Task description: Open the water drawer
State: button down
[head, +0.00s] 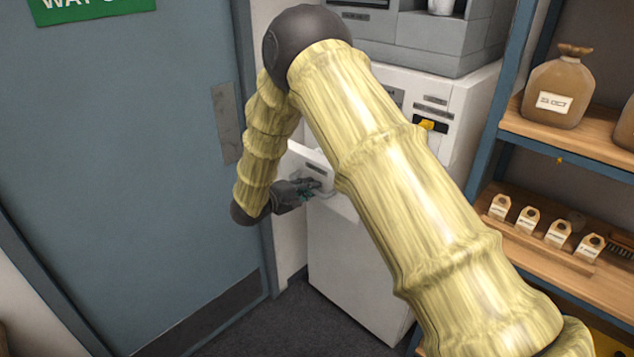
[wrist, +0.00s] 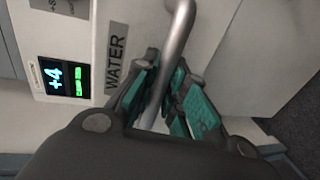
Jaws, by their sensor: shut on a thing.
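The water drawer (head: 309,165) is a white drawer front on the white cabinet, seen in the head view left of my arm and partly hidden by it. A grey metal bar handle (wrist: 179,30) runs down between my fingers. My gripper (head: 308,190) is at the drawer front, and in the wrist view its teal-padded fingers (wrist: 165,92) are shut around the handle. In the head view the drawer appears to stand out from the cabinet; how far I cannot tell.
A blue door (head: 120,150) is to the left. The lower white cabinet (head: 350,265) stands under the drawer. Shelves at right hold brown sacks (head: 558,88) and several small boxes (head: 557,233). Dark floor (head: 290,325) is free in front of the door.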

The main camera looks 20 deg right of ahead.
jog(key=shift+s+a+f, duration=0.1)
jog(key=shift+s+a, duration=0.05)
jog(key=shift+a, duration=0.1)
jog(key=c, duration=1.5)
grip_release()
jog(key=shift+o, duration=0.2)
jog(key=v, duration=1.1)
jog(key=shift+s+a, duration=0.2)
jog(key=shift+a, duration=0.15)
